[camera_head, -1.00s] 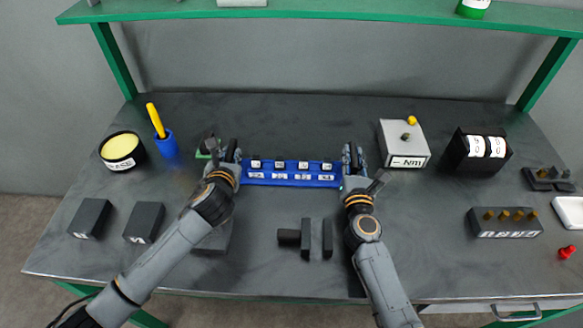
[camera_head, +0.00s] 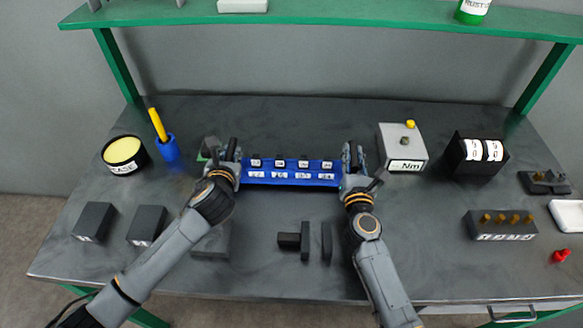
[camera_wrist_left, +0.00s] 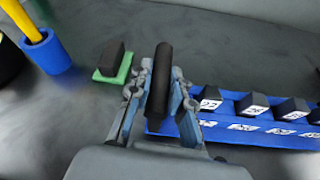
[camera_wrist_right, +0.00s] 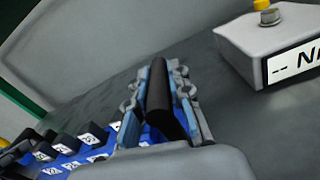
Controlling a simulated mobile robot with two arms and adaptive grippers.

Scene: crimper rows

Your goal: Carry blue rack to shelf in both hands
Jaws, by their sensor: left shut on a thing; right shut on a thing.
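The blue rack (camera_head: 290,183) lies between my two grippers in the head view, holding dark blocks with white labels in a row. My left gripper (camera_head: 232,152) is shut on the dark handle (camera_wrist_left: 160,80) at the rack's left end. My right gripper (camera_head: 352,155) is shut on the dark handle (camera_wrist_right: 160,98) at its right end. The green shelf (camera_head: 330,14) runs across the top, above the bench. Whether the rack touches the bench is hard to tell.
A grey box with a yellow knob (camera_head: 402,150) stands right of my right gripper. A blue cup with a yellow tool (camera_head: 167,150) and a green-based block (camera_wrist_left: 111,66) are left of the rack. The shelf holds a white box (camera_head: 243,5) and a green-white container (camera_head: 473,9).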

